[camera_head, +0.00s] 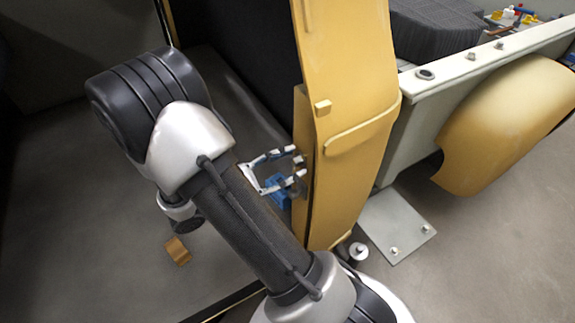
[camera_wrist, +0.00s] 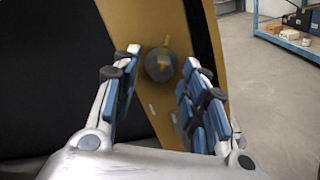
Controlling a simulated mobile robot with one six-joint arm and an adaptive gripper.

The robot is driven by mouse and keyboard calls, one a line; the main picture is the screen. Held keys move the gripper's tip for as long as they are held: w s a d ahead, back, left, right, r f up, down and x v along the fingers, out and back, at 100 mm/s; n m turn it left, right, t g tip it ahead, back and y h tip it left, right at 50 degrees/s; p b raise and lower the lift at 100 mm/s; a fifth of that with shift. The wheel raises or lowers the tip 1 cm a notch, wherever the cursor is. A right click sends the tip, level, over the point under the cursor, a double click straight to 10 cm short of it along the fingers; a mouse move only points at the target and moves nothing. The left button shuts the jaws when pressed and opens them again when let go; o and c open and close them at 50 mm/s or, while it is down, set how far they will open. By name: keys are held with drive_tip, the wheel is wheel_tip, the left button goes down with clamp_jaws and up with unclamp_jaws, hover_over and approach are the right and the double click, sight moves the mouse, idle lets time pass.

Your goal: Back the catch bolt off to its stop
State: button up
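A round grey knob with a yellow mark on its face, likely the catch bolt (camera_wrist: 160,64), stands on the edge of the yellow panel (camera_wrist: 150,24) in the wrist view. My gripper (camera_wrist: 160,60) is open, with one blue-padded finger on each side of the knob and a gap showing at both sides. How far the fingertips reach along the knob I cannot tell. In the head view my gripper (camera_head: 299,166) is at the left edge of the yellow panel (camera_head: 352,100), below a small yellow block on it. The knob is not distinguishable there.
A loose yellow-brown block (camera_head: 177,250) lies on the floor at lower left. A metal plate with bolts (camera_head: 397,225) and a curved yellow fender (camera_head: 505,125) are right of the panel. Dark space lies left of the panel. A blue shelf (camera_wrist: 290,38) stands far back.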

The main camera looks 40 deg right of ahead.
clamp_jaws()
idle(0.6)
